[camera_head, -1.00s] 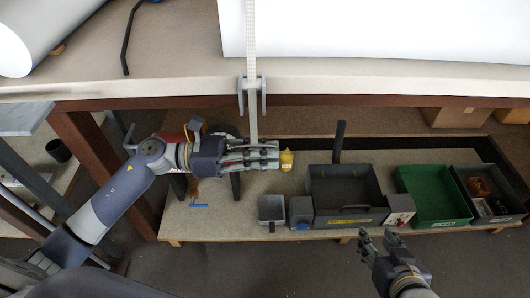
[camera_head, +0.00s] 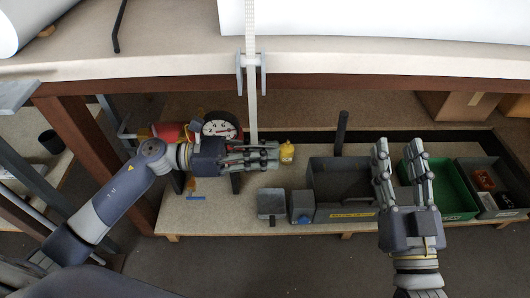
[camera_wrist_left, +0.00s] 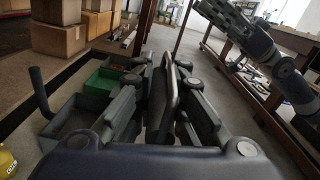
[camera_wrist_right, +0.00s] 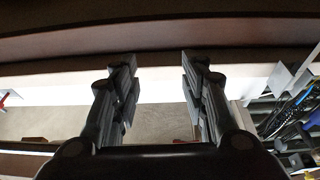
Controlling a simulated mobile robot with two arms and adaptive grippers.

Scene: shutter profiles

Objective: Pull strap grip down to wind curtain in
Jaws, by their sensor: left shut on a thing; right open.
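A pale strap (camera_head: 251,30) with small marks runs down over the white surface and through a grey bracket (camera_head: 250,73) at the bench edge. It hangs taut below the edge to my left gripper (camera_head: 270,158). The left gripper is shut on the strap's lower end. The strap grip there is mostly hidden by the fingers in the head view; a dark, oblong piece (camera_wrist_left: 169,88) stands between the fingers in the left wrist view. The white curtain (camera_head: 380,18) lies across the bench top. My right gripper (camera_head: 400,146) is open and empty, right of the strap, with fingers pointing toward the bench.
The lower shelf holds a yellow bottle (camera_head: 287,150) close to the left fingertips, a dark post (camera_head: 341,132), a grey bin (camera_head: 318,185), a green bin (camera_head: 455,203) and a round gauge (camera_head: 220,126). Cardboard boxes (camera_head: 450,105) stand behind. The floor in front is bare.

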